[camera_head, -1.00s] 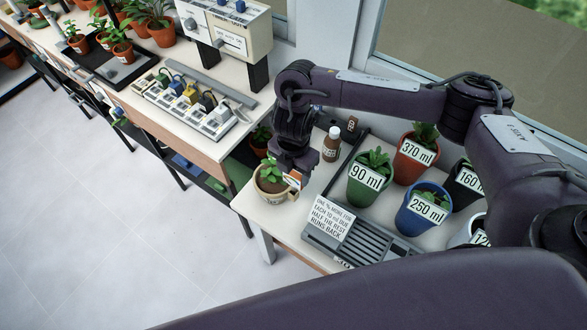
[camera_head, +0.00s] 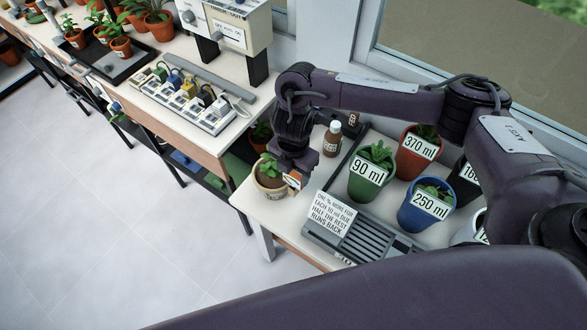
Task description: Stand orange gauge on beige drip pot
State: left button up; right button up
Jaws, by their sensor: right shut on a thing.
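The beige drip pot (camera_head: 268,191) stands near the left corner of the near bench, with a small leafy plant in it. My right gripper (camera_head: 293,174) comes down over the right side of this pot, pointing downward. It is shut on the orange gauge (camera_head: 293,181), of which only a small orange and white piece shows under the fingers. The gauge is at the pot's right rim; I cannot tell whether it touches the pot. My left gripper is not in view.
To the right stand a green 90 ml pot (camera_head: 367,179), a red 370 ml pot (camera_head: 413,160) and a blue 250 ml pot (camera_head: 423,212). A brown bottle (camera_head: 332,141) is behind the gripper. A grey grille (camera_head: 360,236) with a paper note (camera_head: 332,213) lies in front.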

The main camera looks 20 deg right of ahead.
jog(key=shift+f+b, duration=0.4)
jog(key=shift+f, duration=0.35)
jog(key=o, duration=1.3)
jog(key=shift+o, duration=0.2)
jog(key=shift+r, duration=0.1)
notch_tip(320, 180, up, 8)
jog(key=p, duration=0.7)
